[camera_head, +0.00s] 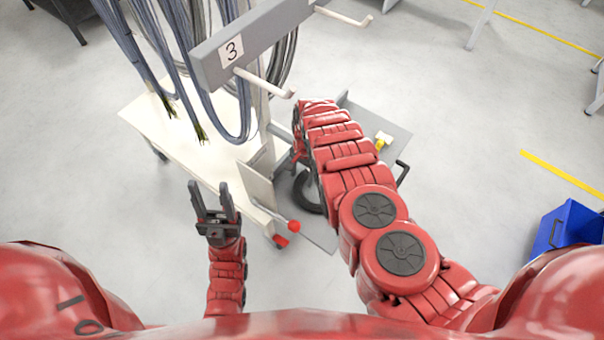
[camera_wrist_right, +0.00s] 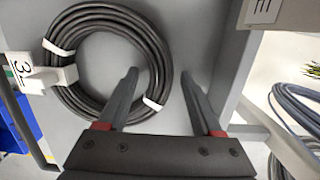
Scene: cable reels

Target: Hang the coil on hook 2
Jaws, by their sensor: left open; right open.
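The black coil (camera_wrist_right: 82,90), bound with white ties, lies on a grey tray in the right wrist view; part of it (camera_head: 302,192) shows in the head view beside my right arm. A white tag marked 3 (camera_wrist_right: 27,72) is at its left. My right gripper (camera_wrist_right: 159,77) is open, its fingers appearing on either side of the coil's right part; contact cannot be told. It is hidden behind my arm in the head view. My left gripper (camera_head: 215,190) is open and empty. A white hook (camera_head: 265,84) sits beside label 3 (camera_head: 232,50); another hook (camera_head: 345,17) is further back, its number not visible.
Grey and blue cables (camera_head: 240,115) hang from the rack bar (camera_head: 260,38) above a cream cart top (camera_head: 150,115). A small yellow-and-white item (camera_head: 383,140) is on the grey tray (camera_head: 400,133). A blue bin (camera_head: 565,228) is at right. Floor between is clear.

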